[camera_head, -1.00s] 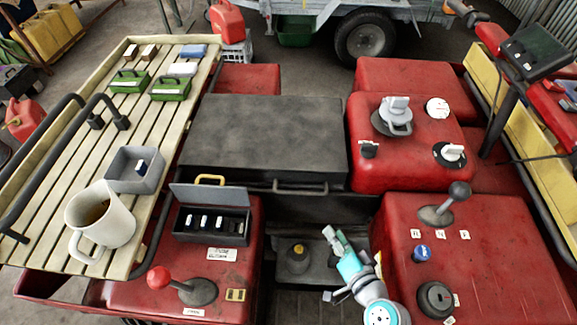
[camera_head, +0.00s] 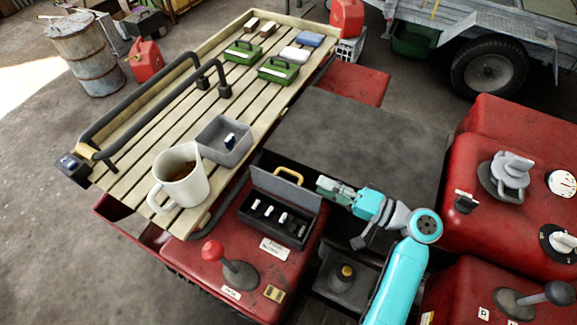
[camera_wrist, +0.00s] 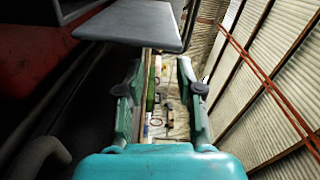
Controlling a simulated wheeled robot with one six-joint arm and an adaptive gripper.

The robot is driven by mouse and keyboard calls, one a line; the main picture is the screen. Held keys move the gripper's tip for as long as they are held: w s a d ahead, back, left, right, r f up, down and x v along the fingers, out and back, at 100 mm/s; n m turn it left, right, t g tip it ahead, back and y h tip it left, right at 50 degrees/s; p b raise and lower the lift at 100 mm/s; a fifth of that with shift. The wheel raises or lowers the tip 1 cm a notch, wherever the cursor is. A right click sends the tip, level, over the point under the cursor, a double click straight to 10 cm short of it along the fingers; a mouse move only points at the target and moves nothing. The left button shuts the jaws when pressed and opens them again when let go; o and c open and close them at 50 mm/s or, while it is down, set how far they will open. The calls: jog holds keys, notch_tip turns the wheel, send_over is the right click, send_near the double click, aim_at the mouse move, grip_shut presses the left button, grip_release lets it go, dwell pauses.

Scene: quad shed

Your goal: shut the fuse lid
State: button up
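The fuse box (camera_head: 273,224) is a dark open case on the red fender, with several white fuses inside. Its grey fuse lid (camera_head: 286,189) stands raised along the back edge. My gripper (camera_head: 322,188) is just right of the lid's right end; whether they touch I cannot tell. In the wrist view my gripper (camera_wrist: 159,88) has its two fingers apart, with nothing held between them. A grey panel (camera_wrist: 130,22), apparently the lid, fills the upper part of that view, close by and above the fingers.
A red-knobbed lever (camera_head: 213,251) stands in front of the box. Left is a slatted rack (camera_head: 150,138) with a mug (camera_head: 181,176), a grey tray (camera_head: 224,158) and green cases. A yellow loop handle (camera_head: 289,174) is behind the lid. The dark flat seat (camera_head: 350,130) is clear.

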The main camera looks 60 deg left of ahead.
aim_at(299, 176)
jog(key=x, duration=1)
jog(key=shift+f, duration=0.1)
grip_shut()
